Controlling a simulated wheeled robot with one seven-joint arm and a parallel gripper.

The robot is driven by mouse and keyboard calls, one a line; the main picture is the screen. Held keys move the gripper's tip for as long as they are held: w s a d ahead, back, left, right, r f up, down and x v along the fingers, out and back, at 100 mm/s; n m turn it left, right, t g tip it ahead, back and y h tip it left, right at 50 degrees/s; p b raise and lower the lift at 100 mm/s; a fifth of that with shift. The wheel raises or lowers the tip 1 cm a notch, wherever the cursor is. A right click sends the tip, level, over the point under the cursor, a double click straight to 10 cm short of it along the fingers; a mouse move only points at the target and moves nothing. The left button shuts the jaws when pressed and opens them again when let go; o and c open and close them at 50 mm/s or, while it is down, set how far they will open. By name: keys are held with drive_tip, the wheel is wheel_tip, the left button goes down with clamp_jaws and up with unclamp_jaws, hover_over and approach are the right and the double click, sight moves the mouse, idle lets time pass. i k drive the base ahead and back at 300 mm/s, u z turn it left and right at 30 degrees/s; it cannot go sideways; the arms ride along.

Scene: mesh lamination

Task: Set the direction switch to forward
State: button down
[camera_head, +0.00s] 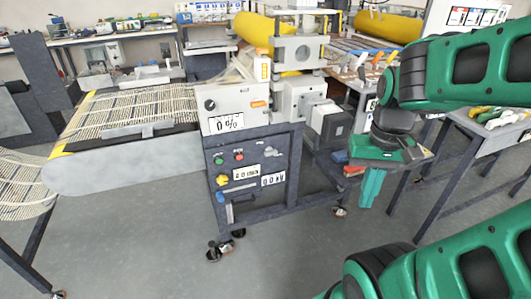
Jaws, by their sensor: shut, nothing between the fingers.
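The laminating machine's dark control panel (262,160) faces me in the middle of the view. It carries a green button (219,160), a red button (239,156), a yellow knob (222,180) and white displays. Above it, a white panel holds a black rotary knob (210,104) and an orange switch (258,104). Labels are too small to read, so I cannot tell which control is the direction switch or how it is set. My gripper (368,203) hangs pointing down, right of the panel and apart from it. Its green fingers are shut and empty.
A mesh conveyor (125,106) runs left from the machine, with a grey side guard (130,176). A workbench with tools (490,115) is at the right. The floor (290,255) before the machine is mostly clear.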

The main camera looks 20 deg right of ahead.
sight(269, 152)
drive_tip(key=u, duration=0.4)
drive_tip(key=k, duration=1.05)
drive_tip(key=z, duration=0.6)
drive_tip(key=i, duration=1.4)
drive_tip(key=u, duration=0.05)
